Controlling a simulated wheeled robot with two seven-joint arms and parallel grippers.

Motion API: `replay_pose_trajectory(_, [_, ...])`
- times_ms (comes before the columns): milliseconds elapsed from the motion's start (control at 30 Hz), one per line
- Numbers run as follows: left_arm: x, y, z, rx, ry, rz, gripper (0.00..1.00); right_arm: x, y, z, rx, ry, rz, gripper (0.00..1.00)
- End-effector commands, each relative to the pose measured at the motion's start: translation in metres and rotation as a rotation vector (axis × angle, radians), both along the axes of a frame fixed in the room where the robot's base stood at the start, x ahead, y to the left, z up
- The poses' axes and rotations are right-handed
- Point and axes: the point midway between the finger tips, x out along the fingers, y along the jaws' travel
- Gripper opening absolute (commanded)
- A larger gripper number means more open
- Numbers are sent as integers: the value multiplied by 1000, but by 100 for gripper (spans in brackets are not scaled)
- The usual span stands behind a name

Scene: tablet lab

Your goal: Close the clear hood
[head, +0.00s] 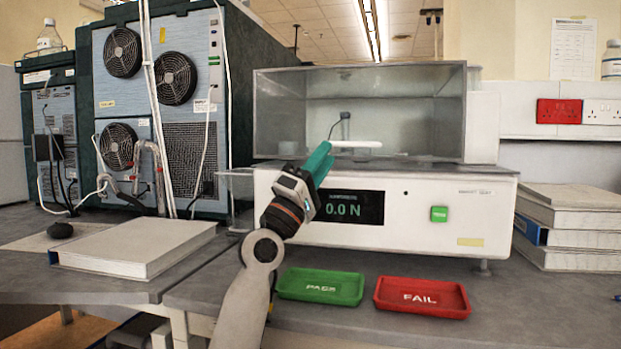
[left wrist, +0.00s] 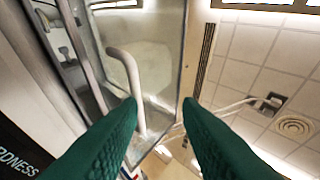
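The clear hood (head: 400,105) is a see-through box on top of the white tester (head: 410,205), whose display reads 0.0 N. A white bar handle (head: 352,144) shows low at the hood's front. My left gripper (head: 322,160) is in front of the tester, near the left end of this handle, with green fingers pointing up. In the left wrist view the fingers (left wrist: 162,104) are apart with nothing between them. The handle (left wrist: 126,78) and clear pane (left wrist: 158,55) lie beyond them, the handle ahead of the left finger. I cannot tell whether they touch. My right gripper is out of view.
A green PASS tray (head: 320,287) and a red FAIL tray (head: 421,297) lie on the bench in front of the tester. A binder (head: 140,250) lies at left, and stacked binders (head: 570,230) stand at right. A large fan unit (head: 160,110) stands left of the hood.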

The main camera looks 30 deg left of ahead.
Motion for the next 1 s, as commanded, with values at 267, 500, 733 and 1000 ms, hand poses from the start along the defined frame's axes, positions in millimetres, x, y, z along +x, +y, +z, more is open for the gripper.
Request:
replay_pose_trajectory(267, [-28,11,-30,0,2,1,32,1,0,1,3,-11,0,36])
replay_pose_trajectory(500, [-32,12,-34,-1,1,0,32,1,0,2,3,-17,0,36])
replay_pose_trajectory(733, [-32,12,-34,-1,1,0,32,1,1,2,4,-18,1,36])
replay_pose_trajectory(1000, [-32,12,-34,-1,1,0,32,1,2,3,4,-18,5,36])
